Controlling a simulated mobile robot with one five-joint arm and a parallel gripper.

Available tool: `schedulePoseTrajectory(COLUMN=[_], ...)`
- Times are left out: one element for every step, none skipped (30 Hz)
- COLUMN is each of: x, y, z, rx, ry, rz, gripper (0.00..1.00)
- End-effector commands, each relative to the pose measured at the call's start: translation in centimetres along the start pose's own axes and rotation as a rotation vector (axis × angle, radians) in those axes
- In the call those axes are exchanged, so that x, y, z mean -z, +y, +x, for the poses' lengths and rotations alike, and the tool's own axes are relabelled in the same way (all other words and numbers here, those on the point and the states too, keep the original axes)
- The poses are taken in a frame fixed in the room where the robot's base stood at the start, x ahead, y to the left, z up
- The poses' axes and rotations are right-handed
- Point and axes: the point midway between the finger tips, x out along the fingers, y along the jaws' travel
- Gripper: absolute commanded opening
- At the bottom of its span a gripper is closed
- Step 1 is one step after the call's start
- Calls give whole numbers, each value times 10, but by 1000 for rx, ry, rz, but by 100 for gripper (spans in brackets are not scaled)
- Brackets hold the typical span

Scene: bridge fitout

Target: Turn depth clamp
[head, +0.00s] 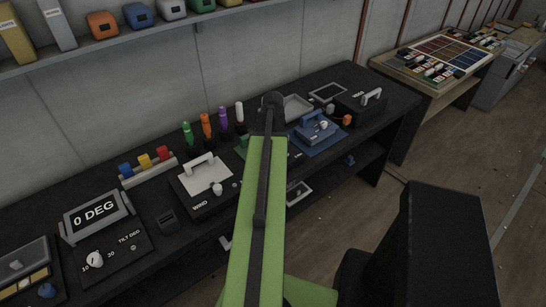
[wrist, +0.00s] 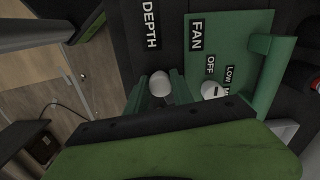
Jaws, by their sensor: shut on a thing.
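In the wrist view a dark panel carries the white word DEPTH (wrist: 152,25). Just below that word is a round white clamp knob (wrist: 160,82). My gripper (wrist: 160,90) has one green finger on each side of the knob and is shut on it. The knob's top shows between the fingers; its lower part and any pointer or marks around it are hidden. In the head view my arm covers the gripper and the knob.
A green FAN panel (wrist: 196,45) with its own white knob (wrist: 213,90) and a raised green handle (wrist: 270,75) stands close to the right of my fingers. In the head view the bench holds a WIND unit (head: 205,177) and a blue unit (head: 315,130).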

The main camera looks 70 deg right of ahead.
Motion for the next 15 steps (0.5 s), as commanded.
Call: schedulePoseTrajectory(x=[0,0,0,0,0,0,0,0,0,0,0,0,0,0,0], y=[0,0,0,0,0,0,0,0,0,0,0,0,0,0,0], z=[0,0,0,0,0,0,0,0,0,0,0,0,0,0,0], rx=[2,2,2,2,2,2,2,2,2,2,2,2,2,2,2], ry=[0,0,0,0,0,0,0,0,0,1,1,1,1,1,1], rz=[-41,-70,-108,-137,-165,-203,-232,-260,-298,-327,-355,-393,-421,-450,-488], gripper=[0,0,0,0,0,0,0,0,0,0,0,0,0,0,0])
